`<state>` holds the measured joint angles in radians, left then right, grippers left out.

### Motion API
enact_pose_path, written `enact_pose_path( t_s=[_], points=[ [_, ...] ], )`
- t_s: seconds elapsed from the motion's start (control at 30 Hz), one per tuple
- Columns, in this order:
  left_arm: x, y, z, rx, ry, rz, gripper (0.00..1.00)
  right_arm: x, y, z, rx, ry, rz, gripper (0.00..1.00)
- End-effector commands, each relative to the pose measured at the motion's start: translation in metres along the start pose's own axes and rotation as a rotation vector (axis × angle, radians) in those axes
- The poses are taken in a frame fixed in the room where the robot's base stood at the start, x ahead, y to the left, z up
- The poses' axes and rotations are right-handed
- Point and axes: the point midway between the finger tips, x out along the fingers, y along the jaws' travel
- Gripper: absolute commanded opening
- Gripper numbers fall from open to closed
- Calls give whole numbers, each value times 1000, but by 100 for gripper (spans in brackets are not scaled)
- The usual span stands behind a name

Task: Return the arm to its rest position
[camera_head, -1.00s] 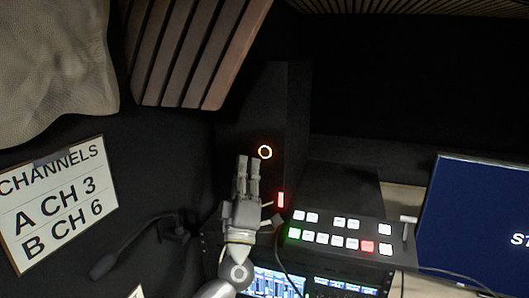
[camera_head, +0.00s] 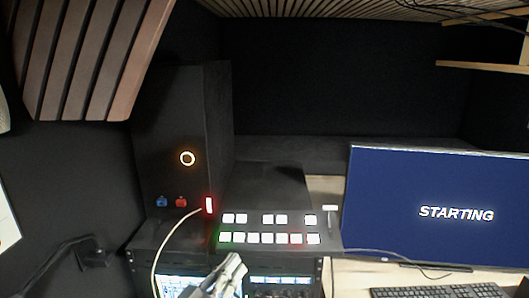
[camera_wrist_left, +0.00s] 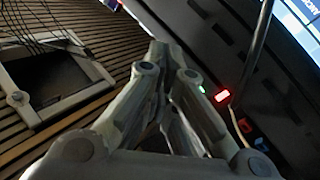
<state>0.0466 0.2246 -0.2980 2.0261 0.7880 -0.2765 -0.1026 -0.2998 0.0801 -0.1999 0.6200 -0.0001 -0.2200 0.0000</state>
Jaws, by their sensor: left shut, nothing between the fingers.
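My left gripper (camera_head: 228,268) is at the bottom of the head view, in front of the lower rack screens and below the button panel. It is shut and empty, and touches nothing that I can see. The left wrist view also shows my left gripper (camera_wrist_left: 165,55) with its fingers together. My right gripper is in neither view.
A black computer tower (camera_head: 180,110) with a lit ring stands behind a switcher panel (camera_head: 270,230) with lit buttons. A pale cable (camera_head: 160,245) hangs from the red-lit stick (camera_head: 209,205). A monitor (camera_head: 430,205) reading STARTING and a keyboard (camera_head: 435,291) are at right.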

Motion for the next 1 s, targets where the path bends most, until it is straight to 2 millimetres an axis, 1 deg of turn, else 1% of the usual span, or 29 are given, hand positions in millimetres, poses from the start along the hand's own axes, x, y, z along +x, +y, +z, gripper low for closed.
enact_pose_path(
  t_s=[0.03,0.07,0.1,0.17,0.2,0.27,0.3,0.37,0.4,0.47,0.5,0.6,0.73,0.8,0.87,0.9,1.0],
  points=[
    [-14,1,23,20,-84,-17,0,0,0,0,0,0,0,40],
    [-22,1,36,34,-138,-29,0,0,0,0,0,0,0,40],
    [-34,1,53,50,-210,-46,0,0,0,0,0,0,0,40],
    [-54,-2,77,77,-318,-77,0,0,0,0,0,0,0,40],
    [-69,-5,93,93,-392,-102,0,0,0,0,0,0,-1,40],
    [-94,-9,114,114,-501,-144,0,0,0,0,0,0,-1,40],
    [-112,-13,127,124,-574,-175,0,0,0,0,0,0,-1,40],
    [-141,-18,145,138,-685,-226,0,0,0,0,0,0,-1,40],
    [-162,-22,155,146,-756,-263,0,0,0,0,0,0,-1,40],
    [-192,-27,166,154,-856,-318,0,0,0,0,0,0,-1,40],
    [-211,-30,172,157,-916,-353,0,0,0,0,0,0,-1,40],
    [-254,-35,181,157,-1046,-436,0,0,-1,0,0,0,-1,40],
    [-306,-38,185,152,-1192,-537,0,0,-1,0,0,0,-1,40],
    [-332,-38,185,145,-1262,-589,0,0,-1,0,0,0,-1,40],
    [-354,-38,184,138,-1320,-636,0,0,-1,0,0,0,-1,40],
    [-362,-40,189,134,-1344,-653,0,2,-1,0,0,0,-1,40],
    [-358,-54,215,133,-1349,-646,0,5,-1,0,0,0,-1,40]
  ],
)
